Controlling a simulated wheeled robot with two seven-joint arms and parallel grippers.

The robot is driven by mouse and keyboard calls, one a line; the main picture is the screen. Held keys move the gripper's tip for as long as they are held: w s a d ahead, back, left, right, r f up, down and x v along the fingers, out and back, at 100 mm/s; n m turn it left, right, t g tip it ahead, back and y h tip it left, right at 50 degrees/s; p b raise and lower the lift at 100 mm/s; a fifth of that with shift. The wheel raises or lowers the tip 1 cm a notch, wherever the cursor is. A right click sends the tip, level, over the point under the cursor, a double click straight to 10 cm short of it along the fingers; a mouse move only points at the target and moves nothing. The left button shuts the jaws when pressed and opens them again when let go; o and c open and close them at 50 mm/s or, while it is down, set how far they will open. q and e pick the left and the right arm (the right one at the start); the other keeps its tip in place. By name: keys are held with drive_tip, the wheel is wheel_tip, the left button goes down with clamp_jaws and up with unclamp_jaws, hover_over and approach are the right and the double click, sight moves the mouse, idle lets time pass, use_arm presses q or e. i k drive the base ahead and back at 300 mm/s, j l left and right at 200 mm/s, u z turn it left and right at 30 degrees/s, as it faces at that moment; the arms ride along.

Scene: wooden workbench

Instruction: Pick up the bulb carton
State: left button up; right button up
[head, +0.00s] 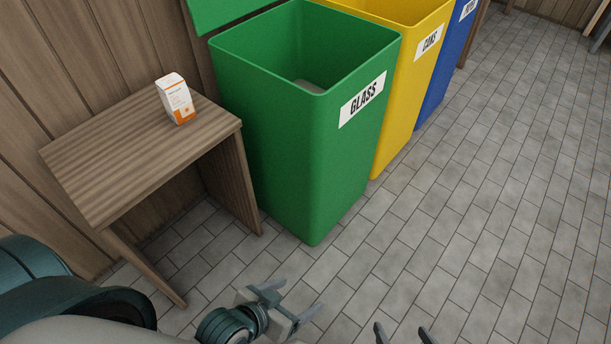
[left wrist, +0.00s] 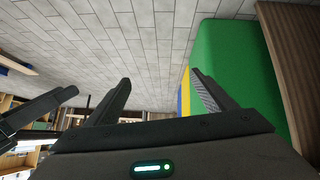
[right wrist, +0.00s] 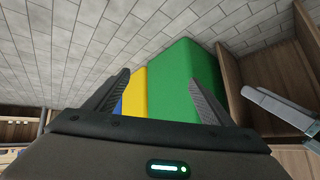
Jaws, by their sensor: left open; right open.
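The bulb carton (head: 175,98) is a small white and orange box. It stands upright on a small wooden table (head: 110,162) at the left of the head view, near the table's back right part. My left gripper (head: 296,302) is open and empty, low over the floor in front of the green bin and well apart from the carton. Its two fingers also show spread in the left wrist view (left wrist: 160,85). My right gripper (head: 403,332) is open and empty at the bottom edge of the head view, and its spread fingers show in the right wrist view (right wrist: 158,85). The carton is not visible in either wrist view.
A tall green bin labelled GLASS (head: 285,150) stands right beside the table, its lid raised. A yellow bin (head: 405,100) and a blue bin (head: 440,85) stand beyond it. A plank wall (head: 75,60) is behind the table. The tiled floor (head: 480,220) at right is clear.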

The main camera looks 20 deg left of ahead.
sight(174, 92)
drive_tip(key=u, duration=1.45)
